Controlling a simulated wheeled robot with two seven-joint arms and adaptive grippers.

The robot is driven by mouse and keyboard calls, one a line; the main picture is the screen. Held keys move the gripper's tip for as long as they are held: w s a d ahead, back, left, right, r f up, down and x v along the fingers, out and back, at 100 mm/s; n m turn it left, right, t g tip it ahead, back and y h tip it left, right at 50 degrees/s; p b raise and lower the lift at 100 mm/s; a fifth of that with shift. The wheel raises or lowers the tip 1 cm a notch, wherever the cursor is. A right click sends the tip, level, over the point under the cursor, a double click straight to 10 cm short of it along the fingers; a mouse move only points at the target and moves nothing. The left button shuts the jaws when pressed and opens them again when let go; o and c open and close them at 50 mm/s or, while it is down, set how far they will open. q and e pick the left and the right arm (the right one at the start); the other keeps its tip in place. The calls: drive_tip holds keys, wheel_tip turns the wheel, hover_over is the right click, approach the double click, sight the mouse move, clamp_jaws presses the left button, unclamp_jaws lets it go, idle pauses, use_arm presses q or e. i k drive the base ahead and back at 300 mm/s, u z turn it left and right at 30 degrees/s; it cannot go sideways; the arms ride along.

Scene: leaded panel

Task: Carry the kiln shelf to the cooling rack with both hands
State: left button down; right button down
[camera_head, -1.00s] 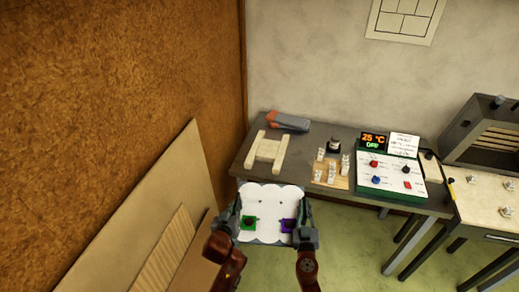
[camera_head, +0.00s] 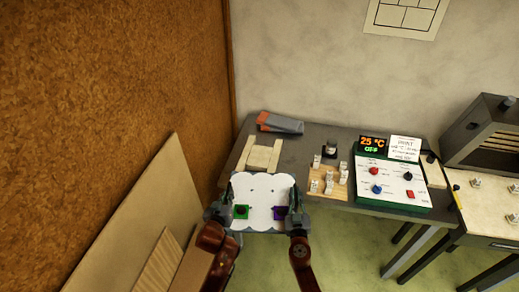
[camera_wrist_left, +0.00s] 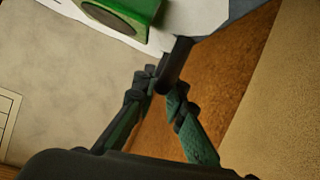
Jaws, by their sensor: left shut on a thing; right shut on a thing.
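The kiln shelf (camera_head: 264,190) shows as a pale slab with a white, wavy-edged top, held level between my grippers in the head view. A green square piece (camera_head: 241,211) and a purple one (camera_head: 280,213) lie on its near part. My left gripper (camera_head: 226,198) is shut on its left edge and my right gripper (camera_head: 295,200) on its right edge. The left wrist view shows the left fingers (camera_wrist_left: 163,82) at the shelf's edge (camera_wrist_left: 205,14). A light wooden frame (camera_head: 264,156), apparently the cooling rack, lies on the grey table beyond, its near end partly hidden by the shelf.
An orange-and-grey object (camera_head: 280,123) lies behind the frame. Boards (camera_head: 135,215) lean against the brown left wall.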

sight(261, 155)
drive_tip(key=i, duration=1.15)
